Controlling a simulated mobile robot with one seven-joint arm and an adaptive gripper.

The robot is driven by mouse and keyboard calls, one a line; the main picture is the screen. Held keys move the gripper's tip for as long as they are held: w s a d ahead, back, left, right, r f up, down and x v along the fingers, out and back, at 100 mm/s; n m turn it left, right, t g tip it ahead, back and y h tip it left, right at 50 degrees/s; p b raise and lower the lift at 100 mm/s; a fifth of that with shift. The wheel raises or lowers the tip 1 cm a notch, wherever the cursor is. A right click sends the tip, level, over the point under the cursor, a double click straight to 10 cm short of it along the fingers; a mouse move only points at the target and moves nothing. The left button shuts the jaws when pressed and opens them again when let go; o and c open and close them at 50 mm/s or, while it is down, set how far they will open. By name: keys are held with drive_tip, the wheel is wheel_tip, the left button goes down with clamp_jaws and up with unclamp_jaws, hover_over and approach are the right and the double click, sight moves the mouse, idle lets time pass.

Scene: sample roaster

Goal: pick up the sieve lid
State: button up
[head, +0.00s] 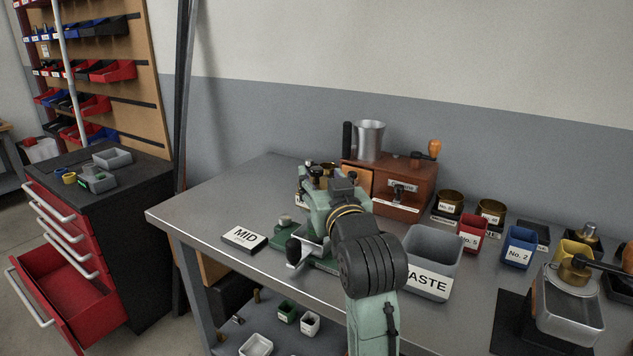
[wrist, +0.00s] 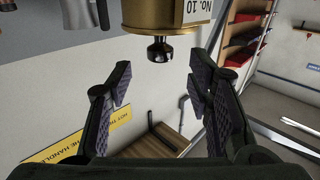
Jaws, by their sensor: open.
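In the wrist view, which looks upside down, a brass sieve (wrist: 150,14) labelled No. 10 shows at the top edge. A black, rounded lid knob (wrist: 160,49) sticks out from its brass face. The rest of the sieve and lid is cut off by the frame. My gripper (wrist: 160,88) is open and empty. Its two padded fingers stand to either side of the knob's line, with the knob just beyond the tips and apart from them. In the head view my arm hides the fingers, and I cannot pick out this sieve there.
A grey waste bin (head: 432,246) stands just right of my arm. Brass sieves (head: 451,201), a red No. 5 cup (head: 472,232) and a blue No. 2 cup (head: 519,247) stand farther right. A wooden box (head: 405,186) is behind. The bench (head: 195,207) is clear at left.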

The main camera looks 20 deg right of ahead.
sight(318, 173)
drive_tip(key=shift+w+d+f+p, duration=0.15)
drive_tip(key=shift+w+p, duration=0.3)
drive_tip(key=shift+w, duration=0.9)
drive_tip(key=shift+w+d+f+p, duration=0.15)
drive_tip(key=shift+w+p, duration=0.25)
drive_tip(key=shift+w, duration=0.95)
drive_tip(key=shift+c, duration=0.3)
drive_tip(key=shift+r, duration=0.1)
clamp_jaws()
